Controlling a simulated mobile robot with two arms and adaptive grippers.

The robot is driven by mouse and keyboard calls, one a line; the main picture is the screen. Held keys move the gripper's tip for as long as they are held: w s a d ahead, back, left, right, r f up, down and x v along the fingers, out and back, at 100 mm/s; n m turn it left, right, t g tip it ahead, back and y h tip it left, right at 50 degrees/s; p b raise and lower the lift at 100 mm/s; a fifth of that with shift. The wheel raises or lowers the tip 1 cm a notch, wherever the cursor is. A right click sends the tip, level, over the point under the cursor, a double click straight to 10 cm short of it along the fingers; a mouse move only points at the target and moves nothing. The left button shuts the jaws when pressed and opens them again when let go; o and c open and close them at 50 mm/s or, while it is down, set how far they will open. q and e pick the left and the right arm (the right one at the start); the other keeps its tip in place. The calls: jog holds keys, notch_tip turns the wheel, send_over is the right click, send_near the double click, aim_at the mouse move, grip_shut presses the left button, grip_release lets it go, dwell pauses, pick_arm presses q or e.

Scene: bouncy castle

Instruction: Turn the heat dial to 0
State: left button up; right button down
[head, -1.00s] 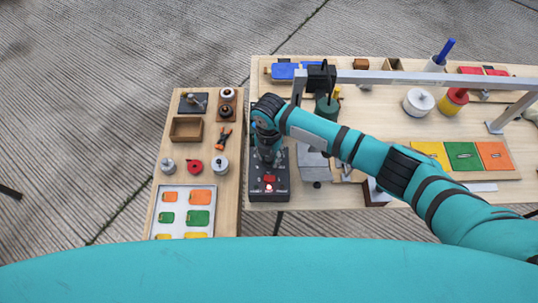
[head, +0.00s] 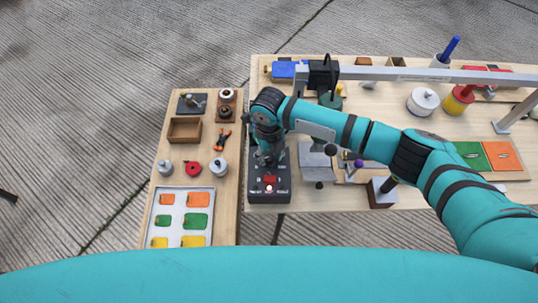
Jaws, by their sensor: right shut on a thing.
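A black control box (head: 269,190) stands at the left edge of the large table. Its front part shows a red display or switch, a small lit red-white light and white lettering too small to read. My right gripper (head: 270,162) points down over the back part of the box and is shut on the heat dial. The dial is hidden beneath the gripper, so its setting cannot be read. My left gripper is not in view.
A grey metal bar (head: 430,76) spans the table behind my right arm. A grey block (head: 317,163) stands just right of the box. A narrow side table (head: 228,225) at left holds a tray (head: 184,189), an open wooden box (head: 185,130) and small parts.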

aim_at(269, 157)
jog(key=shift+n+b, duration=0.3)
jog(key=shift+n, duration=0.7)
jog(key=c, duration=0.9)
grip_release()
jog(key=shift+c, duration=0.2)
jog(key=shift+r, duration=0.1)
notch_tip(269, 157, up, 12)
